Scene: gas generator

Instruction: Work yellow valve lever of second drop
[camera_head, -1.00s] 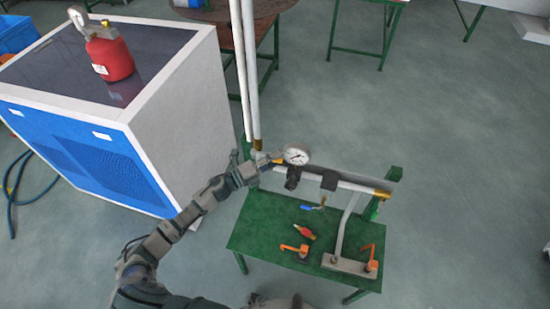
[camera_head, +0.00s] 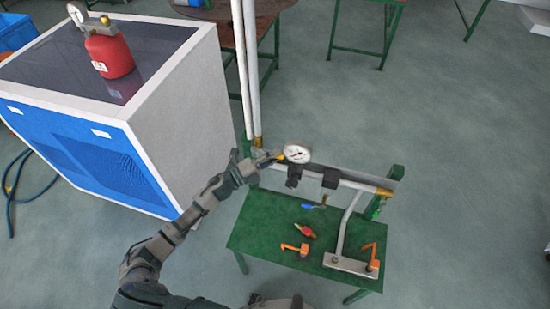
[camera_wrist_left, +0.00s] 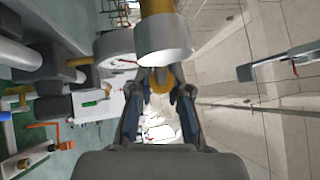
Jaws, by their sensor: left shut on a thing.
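The yellow valve lever (camera_head: 280,157) is on the pipe assembly, just left of the round white pressure gauge (camera_head: 297,153). My left gripper (camera_head: 268,160) reaches it from the left. In the left wrist view, my left gripper (camera_wrist_left: 160,88) has its fingers on either side of a yellow piece (camera_wrist_left: 160,80), the lever, and is shut on it. My right gripper is not in view.
The green table (camera_head: 260,237) holds a red-handled part (camera_head: 306,230), orange valve handles (camera_head: 295,249) and a blue lever (camera_head: 311,206). White vertical pipes (camera_head: 250,80) rise behind my gripper. A white and blue cabinet (camera_head: 180,100) with a red cylinder (camera_head: 109,53) stands left of my arm.

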